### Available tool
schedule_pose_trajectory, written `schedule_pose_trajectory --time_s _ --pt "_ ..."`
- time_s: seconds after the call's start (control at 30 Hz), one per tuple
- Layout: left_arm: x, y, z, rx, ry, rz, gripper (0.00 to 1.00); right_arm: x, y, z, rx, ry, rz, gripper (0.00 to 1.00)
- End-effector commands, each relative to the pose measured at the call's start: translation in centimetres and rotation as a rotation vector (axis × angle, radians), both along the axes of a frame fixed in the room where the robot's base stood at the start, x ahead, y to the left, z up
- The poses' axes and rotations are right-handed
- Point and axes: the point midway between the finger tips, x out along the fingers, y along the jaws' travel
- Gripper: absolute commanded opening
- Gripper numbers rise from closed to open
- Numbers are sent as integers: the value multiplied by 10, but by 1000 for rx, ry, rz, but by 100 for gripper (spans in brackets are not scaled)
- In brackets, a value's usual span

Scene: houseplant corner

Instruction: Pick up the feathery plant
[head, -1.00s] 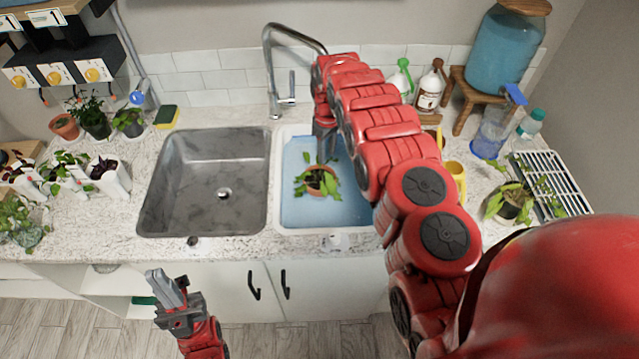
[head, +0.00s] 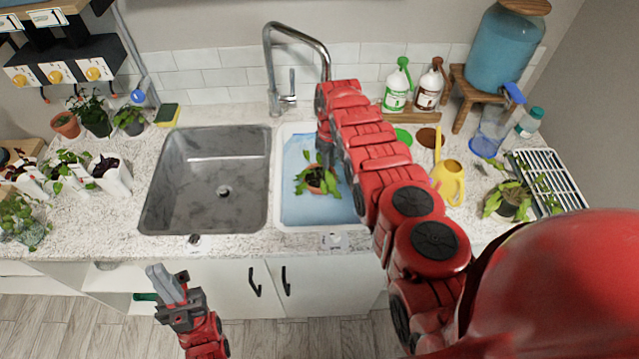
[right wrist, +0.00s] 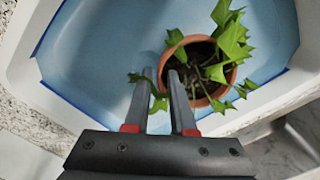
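A leafy plant in a terracotta pot (head: 318,188) stands in the white right-hand basin (head: 279,180). Its green leaves are lobed; I cannot tell if it is the feathery one. It also shows in the right wrist view (right wrist: 232,48). My right gripper (head: 325,158) points down at this pot from behind. In the right wrist view its two fingers (right wrist: 160,75) are apart, one over the pot's near-left rim and one outside it, with no clear grip.
Several potted plants, including a bushy one (head: 92,110), stand on the left counter. An empty steel sink (head: 205,185) is beside the basin. A yellow watering can (head: 449,183), a trailing plant (head: 508,203), a rack (head: 553,180) and spray bottles (head: 396,90) are on the right.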

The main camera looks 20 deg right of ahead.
Motion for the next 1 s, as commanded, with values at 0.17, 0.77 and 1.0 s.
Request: schedule_pose_trajectory --time_s 0.17,0.77,1.0 --pt "0 0 0 0 0 0 0 0 0 0 0 0 0 0" --pt "0 0 0 0 0 0 0 0 0 0 0 0 0 0" --pt "0 0 0 0 0 0 0 0 0 0 0 1 0 0"
